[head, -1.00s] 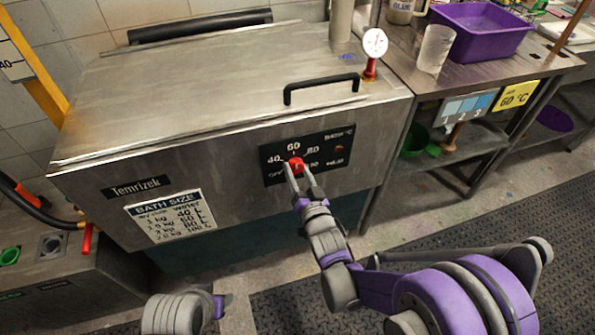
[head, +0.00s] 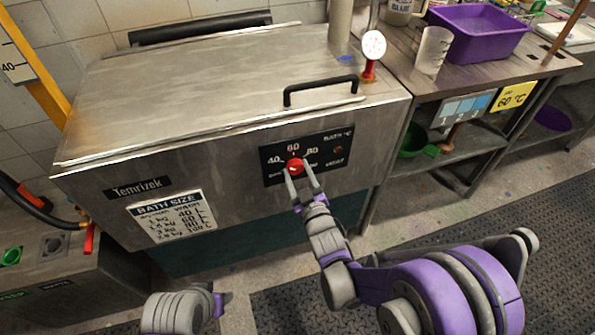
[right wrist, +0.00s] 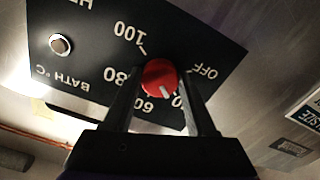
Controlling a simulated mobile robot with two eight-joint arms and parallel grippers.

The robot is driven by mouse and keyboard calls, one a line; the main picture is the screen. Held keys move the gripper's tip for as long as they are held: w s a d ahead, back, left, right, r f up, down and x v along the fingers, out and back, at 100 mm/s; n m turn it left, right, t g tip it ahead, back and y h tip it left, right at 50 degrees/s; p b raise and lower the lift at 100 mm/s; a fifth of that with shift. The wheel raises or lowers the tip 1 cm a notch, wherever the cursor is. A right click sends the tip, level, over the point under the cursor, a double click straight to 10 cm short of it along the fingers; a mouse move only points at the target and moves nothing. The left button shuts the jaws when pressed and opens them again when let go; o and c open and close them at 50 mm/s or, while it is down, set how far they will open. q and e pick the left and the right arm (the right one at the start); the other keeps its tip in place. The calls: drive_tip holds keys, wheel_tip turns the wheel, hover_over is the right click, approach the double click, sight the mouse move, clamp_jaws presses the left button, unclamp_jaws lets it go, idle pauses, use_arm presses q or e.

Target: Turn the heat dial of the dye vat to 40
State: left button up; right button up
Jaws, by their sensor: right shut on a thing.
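The dye vat (head: 230,90) is a large steel box with its lid down. On its front is a black panel (head: 330,146) marked OFF, 40, 60, 80 and 100, with the red heat dial (head: 295,165) on it. The dial also shows in the right wrist view (right wrist: 158,74), where the panel is upside down. Its white mark points between 60 and 40; the 40 is partly hidden by a finger. My right gripper (head: 299,172) is shut on the dial, one finger at each side. My left gripper's fingers are out of view; part of that arm shows at the bottom.
A black lid handle (head: 320,88) and a round gauge on a red stem (head: 374,45) are above the panel. A steel bench with a purple tub (head: 478,32) and a clear beaker (head: 434,50) stands to the right. Floor in front is clear.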

drive_tip(key=shift+n, duration=0.8)
drive_tip(key=o, duration=1.4)
drive_tip(key=v, duration=1)
drive_tip(key=shift+s+d, duration=0.15)
drive_tip(key=shift+s, duration=0.25)
drive_tip(key=shift+r, duration=0.1)
